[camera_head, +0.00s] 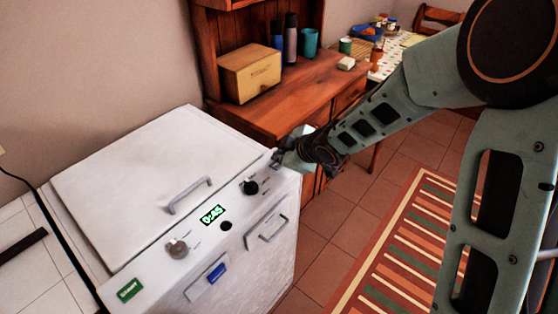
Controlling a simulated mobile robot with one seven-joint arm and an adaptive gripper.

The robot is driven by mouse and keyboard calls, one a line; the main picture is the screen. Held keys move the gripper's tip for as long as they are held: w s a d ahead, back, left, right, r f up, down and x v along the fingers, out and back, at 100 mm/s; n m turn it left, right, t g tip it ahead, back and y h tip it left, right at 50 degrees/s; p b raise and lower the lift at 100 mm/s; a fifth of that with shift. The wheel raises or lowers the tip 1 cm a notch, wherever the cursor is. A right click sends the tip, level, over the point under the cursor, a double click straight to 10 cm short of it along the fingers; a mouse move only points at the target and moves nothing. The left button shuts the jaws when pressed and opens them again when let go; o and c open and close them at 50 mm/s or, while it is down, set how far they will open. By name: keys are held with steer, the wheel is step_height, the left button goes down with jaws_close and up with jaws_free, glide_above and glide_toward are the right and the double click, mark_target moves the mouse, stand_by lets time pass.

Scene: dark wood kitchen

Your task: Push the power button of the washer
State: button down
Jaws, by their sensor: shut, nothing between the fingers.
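The white washer (150,165) stands at the lower left, with a closed lid and grey lid handle (190,195). Its sloped front panel carries a lit green display (212,215), a black knob (250,187), a grey knob (178,249), a round dark button (226,225) and a green label (130,289). I cannot tell for sure which control is the power button. My gripper (282,160) is shut and empty at the panel's right end, beyond the black knob. Its fingertips are small and dark here; whether they touch the panel is unclear, and they partly hide that end.
A wooden cabinet (300,85) with a wooden box (250,70), bottles and a teal cup (309,42) stands behind the washer. A striped rug (410,245) lies on the tiled floor at right. A white tiled counter (35,255) adjoins the washer's left.

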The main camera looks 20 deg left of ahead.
mark_target(279, 165)
steer(key=shift+r, duration=0.35)
step_height(279, 165, up, 6)
steer(key=p, duration=0.6)
steer(key=shift+f, duration=0.1)
